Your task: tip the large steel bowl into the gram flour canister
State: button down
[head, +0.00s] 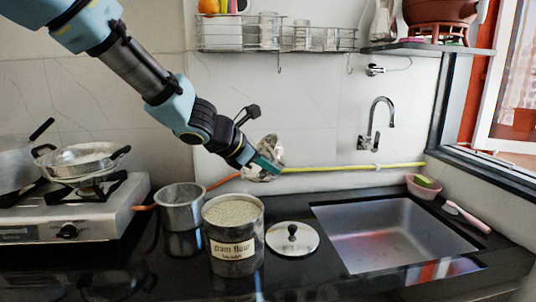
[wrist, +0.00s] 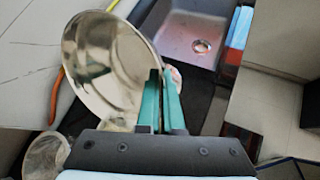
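The gram flour canister (head: 233,262) is a labelled steel tin standing open on the black counter, filled almost to the rim with pale flour. My gripper (head: 270,166) is up near the back wall, right of and above the canister. Its two teal fingers (wrist: 162,100) are close together at the rim of the large steel bowl (wrist: 100,62), which appears gripped there. The bowl is tilted on its side, its shiny inside facing the wrist camera. In the head view the bowl (head: 263,148) shows small and mottled, partly hidden by my gripper.
A steel saucepan (head: 180,210) stands just left of the canister, and a round lid (head: 292,239) lies to its right. The sink (head: 390,235) is farther right. A stove (head: 80,215) with a two-handled pan (head: 80,160) is at left. A yellow and orange hose (head: 340,168) runs along the wall.

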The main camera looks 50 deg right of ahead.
jog(key=shift+s+p, duration=0.1)
jog(key=shift+p, duration=0.2)
jog(key=shift+d+r+p, duration=0.1)
jog(key=shift+d+p, duration=0.05)
jog(key=shift+p, duration=0.45)
jog(key=y+p, duration=0.1)
jog(key=p, duration=0.2)
jog(key=shift+s+d+r+t+p, duration=0.1)
jog(key=shift+s+r+t+p, duration=0.05)
jog(key=shift+t+p, duration=0.15)
jog(key=y+p, duration=0.1)
jog(key=p, duration=0.1)
jog(key=shift+d+f+m+p, duration=0.2)
jog(key=shift+m+p, duration=0.1)
jog(key=shift+p, duration=0.1)
jog(key=shift+s, duration=0.1)
jog(key=shift+f+t+p, duration=0.25)
jog(key=shift+t+p, duration=0.05)
jog(key=shift+p, duration=0.15)
jog(key=shift+w+d+f, duration=0.1)
jog(key=shift+w, duration=0.1)
